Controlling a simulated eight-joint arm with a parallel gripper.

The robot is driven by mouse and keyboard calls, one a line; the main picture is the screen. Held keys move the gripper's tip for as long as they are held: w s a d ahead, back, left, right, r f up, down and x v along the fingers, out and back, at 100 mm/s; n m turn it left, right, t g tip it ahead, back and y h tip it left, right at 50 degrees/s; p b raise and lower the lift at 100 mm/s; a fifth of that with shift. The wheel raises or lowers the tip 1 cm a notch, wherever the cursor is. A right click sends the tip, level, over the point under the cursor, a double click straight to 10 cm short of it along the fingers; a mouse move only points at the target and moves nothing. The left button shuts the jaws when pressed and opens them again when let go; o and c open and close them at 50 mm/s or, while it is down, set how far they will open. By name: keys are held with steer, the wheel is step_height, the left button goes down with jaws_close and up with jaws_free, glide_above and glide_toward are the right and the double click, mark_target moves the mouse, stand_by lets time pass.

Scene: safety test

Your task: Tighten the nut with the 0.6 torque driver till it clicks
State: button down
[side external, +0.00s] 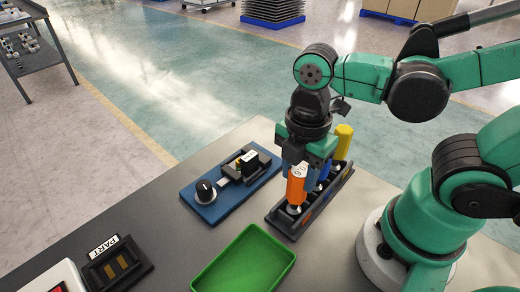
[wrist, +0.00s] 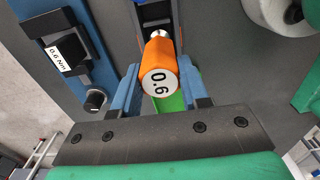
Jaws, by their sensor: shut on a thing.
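The orange torque driver (side external: 297,188) stands upright at the near end of a dark rack (side external: 283,222). Its end cap reads 0.6 in the wrist view (wrist: 160,55). My gripper (side external: 301,170) points down with its blue fingers shut on the driver's handle; the fingers flank it in the wrist view (wrist: 160,90). I cannot tell whether the driver's metal tip is seated in the rack or just above it. A blue fixture plate (side external: 214,211) lies left of the rack, with a black block labelled 0.6 NM (wrist: 67,50) on it. No nut can be made out.
Blue (side external: 322,180) and yellow (side external: 344,140) drivers stand behind the orange one. A black knob (side external: 206,189) sits on the fixture's near end. A green tray (side external: 245,265) lies in front. A black holder labelled PART (side external: 118,268) is at left. Bare table separates them.

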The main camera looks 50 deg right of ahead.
steer(key=shift+r, duration=3.2)
steer(key=c, duration=1)
jaws_free()
steer(key=shift+c, duration=0.2)
jaws_close()
